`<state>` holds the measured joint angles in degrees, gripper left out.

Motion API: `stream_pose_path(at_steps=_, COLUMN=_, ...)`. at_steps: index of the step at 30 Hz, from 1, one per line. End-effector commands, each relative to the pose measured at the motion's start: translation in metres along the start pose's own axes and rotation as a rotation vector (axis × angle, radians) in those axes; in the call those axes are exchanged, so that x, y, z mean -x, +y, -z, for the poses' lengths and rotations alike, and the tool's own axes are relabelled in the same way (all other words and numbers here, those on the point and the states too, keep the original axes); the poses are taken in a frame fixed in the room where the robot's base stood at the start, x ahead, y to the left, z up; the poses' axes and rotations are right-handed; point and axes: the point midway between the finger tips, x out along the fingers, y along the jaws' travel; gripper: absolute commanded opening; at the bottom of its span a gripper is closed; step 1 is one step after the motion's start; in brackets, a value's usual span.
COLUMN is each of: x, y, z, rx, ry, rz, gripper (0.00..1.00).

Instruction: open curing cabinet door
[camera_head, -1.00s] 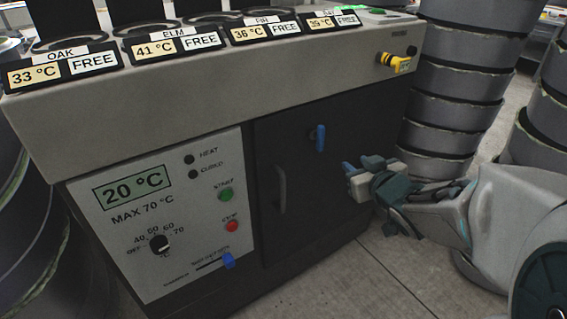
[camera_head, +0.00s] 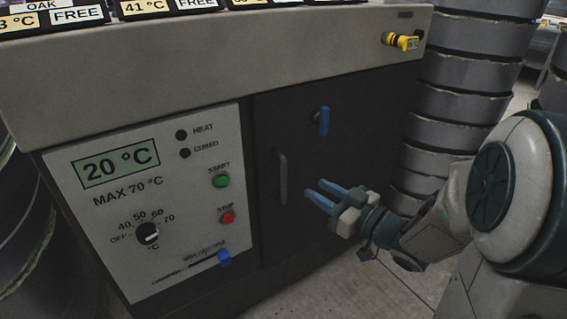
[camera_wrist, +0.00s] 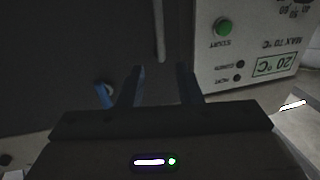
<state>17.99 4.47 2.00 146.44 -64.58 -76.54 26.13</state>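The curing cabinet door (camera_head: 345,185) is a dark panel that stands shut in the head view. Its vertical bar handle (camera_head: 282,178) is on the door's left side, and a blue latch lever (camera_head: 323,121) points up and down near the top. My gripper (camera_head: 317,190) has two blue fingers spread apart with nothing between them. It is in front of the door, to the right of the handle and below the blue lever. In the wrist view the fingers (camera_wrist: 160,85) are apart, with the handle (camera_wrist: 159,30) beyond them and the blue lever (camera_wrist: 104,95) beside the left finger.
The control panel (camera_head: 130,260) left of the door shows 20 °C, with a knob, green and red buttons and a blue slider. A yellow fitting (camera_head: 400,41) sits on the worktop front (camera_head: 250,60). Stacked grey drums (camera_head: 462,100) stand close on the right.

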Motion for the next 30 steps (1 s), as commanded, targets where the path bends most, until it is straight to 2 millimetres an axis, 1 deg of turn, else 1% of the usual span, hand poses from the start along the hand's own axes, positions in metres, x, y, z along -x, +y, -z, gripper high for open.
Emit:
stream_pose_path(at_steps=1, x=-0.004, y=-0.001, z=0.005, rx=-0.006, ry=-0.002, rz=0.001, gripper=0.32)
stream_pose_path(at_steps=4, x=-0.012, y=-0.001, z=0.004, rx=-0.005, ry=-0.004, rz=0.0, gripper=0.32)
stream_pose_path(at_steps=9, x=-0.041, y=-0.002, z=0.003, rx=-0.002, ry=-0.003, rz=0.003, gripper=0.32)
stream_pose_path(at_steps=10, x=-0.049, y=-0.002, z=-0.003, rx=0.002, ry=-0.001, rz=0.004, gripper=0.32)
stream_pose_path(at_steps=11, x=-0.055, y=-0.002, z=-0.004, rx=0.003, ry=-0.001, rz=0.003, gripper=0.32)
stream_pose_path(at_steps=15, x=-0.084, y=-0.001, z=-0.004, rx=0.002, ry=-0.001, rz=0.002, gripper=0.32)
stream_pose_path(at_steps=19, x=-0.103, y=-0.001, z=-0.003, rx=0.003, ry=0.0, rz=0.001, gripper=0.32)
stream_pose_path(at_steps=24, x=-0.117, y=0.0, z=-0.002, rx=0.002, ry=-0.001, rz=-0.002, gripper=0.32)
stream_pose_path(at_steps=30, x=-0.12, y=0.0, z=-0.001, rx=0.0, ry=-0.002, rz=-0.003, gripper=0.32)
